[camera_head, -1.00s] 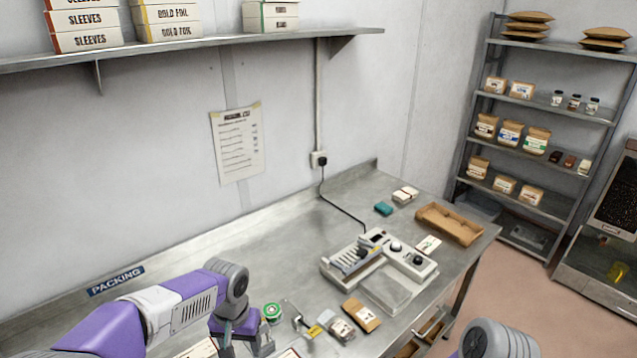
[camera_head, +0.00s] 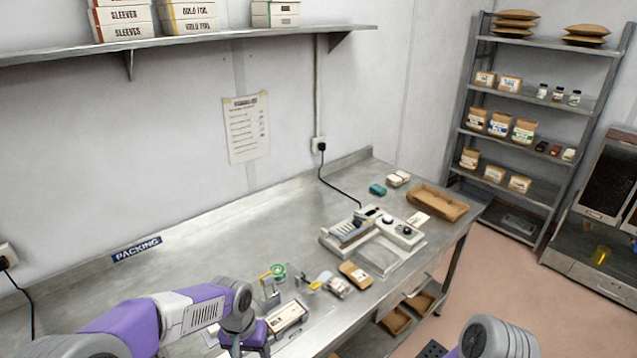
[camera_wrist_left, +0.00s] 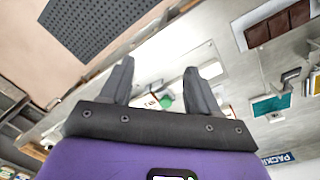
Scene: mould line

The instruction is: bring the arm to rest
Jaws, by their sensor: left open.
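My left arm comes in from the left in the head view, its purple and white links over the front of the steel packing table (camera_head: 190,265). The left gripper's fingers are hidden at the bottom edge there. In the left wrist view my left gripper (camera_wrist_left: 160,85) is open, its two dark fingers spread with nothing between them. The table's items show blurred and small beyond the fingers. My right arm shows only as a grey rounded link at the lower right of the head view; its gripper is not visible.
A sealing machine (camera_head: 375,240) stands on the table, with a brown tray (camera_head: 437,202) behind it. A green tape roll (camera_head: 279,270), a labelled box (camera_head: 287,317) and a brown packet (camera_head: 355,275) lie near my left arm. The table's left rear is clear. A shelf rack (camera_head: 530,130) stands right.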

